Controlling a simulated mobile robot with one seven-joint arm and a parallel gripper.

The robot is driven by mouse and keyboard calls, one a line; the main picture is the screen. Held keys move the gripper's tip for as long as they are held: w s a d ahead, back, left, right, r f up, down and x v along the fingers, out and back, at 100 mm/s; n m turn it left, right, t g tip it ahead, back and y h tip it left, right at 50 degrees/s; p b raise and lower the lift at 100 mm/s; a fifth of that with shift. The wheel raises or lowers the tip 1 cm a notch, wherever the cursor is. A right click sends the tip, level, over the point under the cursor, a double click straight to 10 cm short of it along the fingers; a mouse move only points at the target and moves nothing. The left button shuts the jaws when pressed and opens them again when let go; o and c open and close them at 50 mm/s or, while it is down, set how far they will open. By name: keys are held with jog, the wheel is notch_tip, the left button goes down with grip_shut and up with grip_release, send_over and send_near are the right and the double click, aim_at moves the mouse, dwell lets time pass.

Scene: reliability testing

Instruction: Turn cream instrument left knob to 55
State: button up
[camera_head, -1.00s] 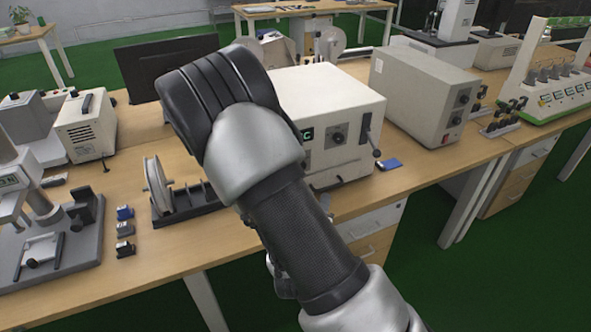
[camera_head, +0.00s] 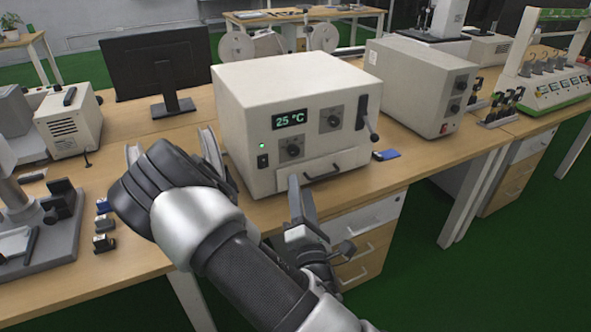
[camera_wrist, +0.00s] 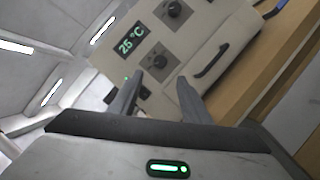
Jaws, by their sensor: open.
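The cream instrument (camera_head: 240,100) stands on the bench with a green display (camera_head: 295,118) reading 25 °C. Its left knob (camera_head: 291,149) is a dark dial on a grey plate, below the display. The knob also shows in the wrist view (camera_wrist: 160,62), framed between my two fingertips and beyond them. My gripper (camera_head: 302,188) is in front of the instrument's lower front, below the left knob, open and empty. Its fingers also show in the wrist view (camera_wrist: 159,80). Contact with the knob is not seen.
A right knob (camera_head: 331,118) sits up and to the right of the left one. A drawer handle (camera_head: 323,173) and a side lever (camera_head: 370,125) stick out nearby. A cream box (camera_head: 415,90) stands to the right. A blue item (camera_head: 386,155) lies on the bench.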

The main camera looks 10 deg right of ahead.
aim_at(295, 153)
jog(key=x, duration=1.1)
jog(key=shift+w+r, duration=0.1)
jog(key=c, duration=1)
jog(key=shift+c, duration=0.2)
